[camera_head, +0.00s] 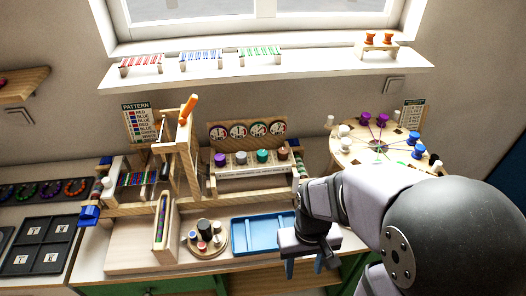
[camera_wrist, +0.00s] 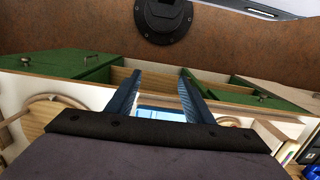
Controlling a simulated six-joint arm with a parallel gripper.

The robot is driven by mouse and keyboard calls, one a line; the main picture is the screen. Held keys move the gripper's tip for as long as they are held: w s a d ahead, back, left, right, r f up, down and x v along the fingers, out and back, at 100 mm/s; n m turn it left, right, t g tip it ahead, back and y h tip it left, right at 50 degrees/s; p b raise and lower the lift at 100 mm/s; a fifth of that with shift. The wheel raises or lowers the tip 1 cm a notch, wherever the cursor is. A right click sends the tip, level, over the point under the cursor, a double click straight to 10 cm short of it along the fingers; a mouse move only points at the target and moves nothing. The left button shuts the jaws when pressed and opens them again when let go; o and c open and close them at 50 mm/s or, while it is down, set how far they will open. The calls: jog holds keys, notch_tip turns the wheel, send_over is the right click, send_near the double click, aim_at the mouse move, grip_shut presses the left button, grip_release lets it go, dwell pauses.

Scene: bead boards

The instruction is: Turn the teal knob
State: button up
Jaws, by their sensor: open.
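The teal knob (camera_head: 263,156) is on the front of a wooden dial board (camera_head: 247,132), in a row with a purple knob (camera_head: 220,160), a grey knob (camera_head: 240,158) and a brown knob (camera_head: 283,153). Round dials sit above the row. My gripper (camera_head: 303,268) is in front of and below the board, near the right end of the blue tray, apart from the knob. In the wrist view my gripper (camera_wrist: 158,82) has its two blue fingers spread with nothing between them. The teal knob is not visible in the wrist view.
A blue tray (camera_head: 238,237) and a round wooden tray (camera_head: 190,247) with small pieces lie before the board. A wooden frame with an orange handle (camera_head: 188,107) stands left. A round board with colored spools (camera_head: 347,157) is right. Green drawers (camera_wrist: 60,68) show in the wrist view.

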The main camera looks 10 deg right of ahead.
jog(key=w+a+f, duration=0.1)
jog(key=w+f, duration=0.1)
jog(key=w, duration=0.5)
jog(key=n+t, duration=0.2)
jog(key=t, duration=0.4)
send_near(262, 153)
jog(key=w, duration=0.1)
jog(key=shift+d+f+y+b, duration=0.3)
jog(key=shift+d+y, duration=0.1)
jog(key=shift+f+g, duration=0.1)
jog(key=shift+g, duration=0.2)
jog(key=shift+w+f+p, duration=0.2)
jog(key=shift+f+p, duration=0.2)
jog(key=shift+f, duration=0.15)
jog(key=shift+p+x, duration=1.05)
jog(key=shift+x, duration=1.95)
jog(key=shift+r, duration=0.1)
